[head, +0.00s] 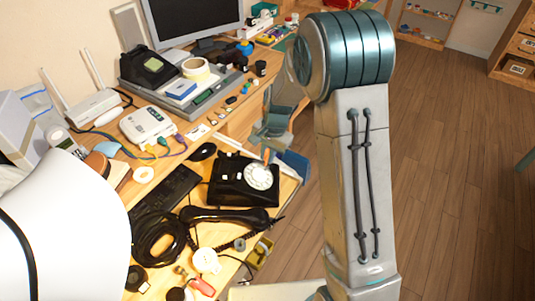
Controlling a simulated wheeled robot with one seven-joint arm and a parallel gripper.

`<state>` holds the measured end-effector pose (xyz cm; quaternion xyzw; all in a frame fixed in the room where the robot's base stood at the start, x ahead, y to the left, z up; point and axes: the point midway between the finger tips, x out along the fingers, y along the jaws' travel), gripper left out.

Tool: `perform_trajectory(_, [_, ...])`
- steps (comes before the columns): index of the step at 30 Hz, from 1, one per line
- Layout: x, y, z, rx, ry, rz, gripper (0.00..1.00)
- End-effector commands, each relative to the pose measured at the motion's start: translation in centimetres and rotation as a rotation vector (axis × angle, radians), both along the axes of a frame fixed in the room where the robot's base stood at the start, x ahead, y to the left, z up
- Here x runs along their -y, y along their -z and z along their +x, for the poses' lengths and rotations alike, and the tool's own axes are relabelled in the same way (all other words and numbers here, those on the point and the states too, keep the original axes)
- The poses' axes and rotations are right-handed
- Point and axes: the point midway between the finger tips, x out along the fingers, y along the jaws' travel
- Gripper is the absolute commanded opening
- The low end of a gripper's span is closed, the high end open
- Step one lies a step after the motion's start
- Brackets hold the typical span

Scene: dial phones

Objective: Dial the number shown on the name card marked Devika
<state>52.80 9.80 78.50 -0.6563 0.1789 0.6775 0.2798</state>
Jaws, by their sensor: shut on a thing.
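A black rotary phone (238,187) with a pale dial (261,176) stands on the desk near its right edge. Its black handset (226,216) appears to lie off it, in front, beside a coiled cord. A second black phone (152,69) stands at the back left. A small white card (197,131) lies behind the rotary phone; its writing is too small to read, and no name Devika is legible.
A keyboard (168,195) and a mouse (203,151) lie left of the phone. Black cable coils, a white router (94,107), tape (196,68) and a monitor (190,20) crowd the desk. Open wooden floor (455,150) lies to the right.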

Motion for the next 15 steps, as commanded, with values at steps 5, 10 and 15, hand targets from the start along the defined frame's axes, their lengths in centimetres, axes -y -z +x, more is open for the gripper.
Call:
perform_trajectory(5, [0.1,-0.4,0.0,0.001,0.000,0.000,0.00])
perform_trajectory(10, [0.8,-2.1,0.0,0.002,0.002,0.000,0.00])
perform_trajectory(15, [1.6,-4.0,-0.1,0.001,0.001,0.000,0.00])
